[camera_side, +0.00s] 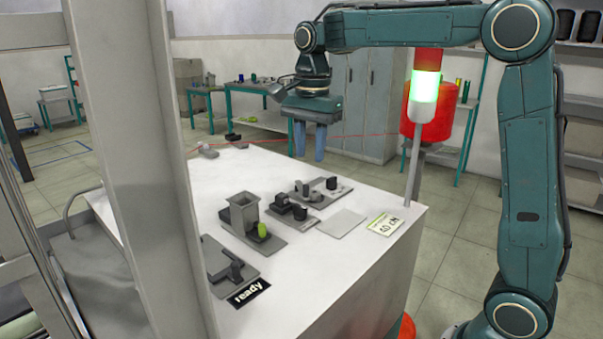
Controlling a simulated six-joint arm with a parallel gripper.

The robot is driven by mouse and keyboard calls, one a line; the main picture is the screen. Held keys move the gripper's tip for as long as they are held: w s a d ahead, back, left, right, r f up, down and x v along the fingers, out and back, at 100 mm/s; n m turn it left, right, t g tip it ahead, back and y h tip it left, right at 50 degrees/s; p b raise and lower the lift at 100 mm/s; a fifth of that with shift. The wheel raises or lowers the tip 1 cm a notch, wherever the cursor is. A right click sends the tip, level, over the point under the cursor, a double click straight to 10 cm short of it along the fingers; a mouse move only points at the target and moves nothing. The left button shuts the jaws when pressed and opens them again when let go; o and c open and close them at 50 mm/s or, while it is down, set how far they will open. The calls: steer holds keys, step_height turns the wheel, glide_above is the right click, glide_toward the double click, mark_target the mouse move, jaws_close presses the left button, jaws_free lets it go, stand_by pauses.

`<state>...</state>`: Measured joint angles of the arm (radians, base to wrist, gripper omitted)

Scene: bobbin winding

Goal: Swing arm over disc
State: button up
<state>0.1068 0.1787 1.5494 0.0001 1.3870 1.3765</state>
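My gripper (310,143) hangs from my teal arm above the far right part of the white table (330,270). Its two blue fingers point down with a narrow gap between them, and nothing shows in the gap. A thin red thread runs from a red drum (437,122) at the right, past the fingers, to a small grey device (207,151) at the table's far left edge. I cannot tell whether the thread touches the fingers. I cannot pick out a disc or its swing arm for certain; a small fixture with a dark lever (230,268) sits at the near left.
A grey hopper block (243,212) with a yellow-green piece (262,230) stands mid-table. A lamp post (414,160) stands at right.

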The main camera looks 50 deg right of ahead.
mark_target(306, 185)
steer(key=shift+w+d+f+m, duration=0.1)
steer(key=shift+w+f+m, duration=0.05)
steer(key=shift+w+m, duration=0.15)
steer(key=shift+w+d+f+m, duration=0.1)
steer(key=shift+w+m, duration=0.1)
steer(key=shift+w, duration=0.2)
steer(key=shift+f, duration=0.25)
steer(key=shift+f, duration=3.55)
steer(key=c, duration=0.6)
steer(key=shift+o, duration=0.2)
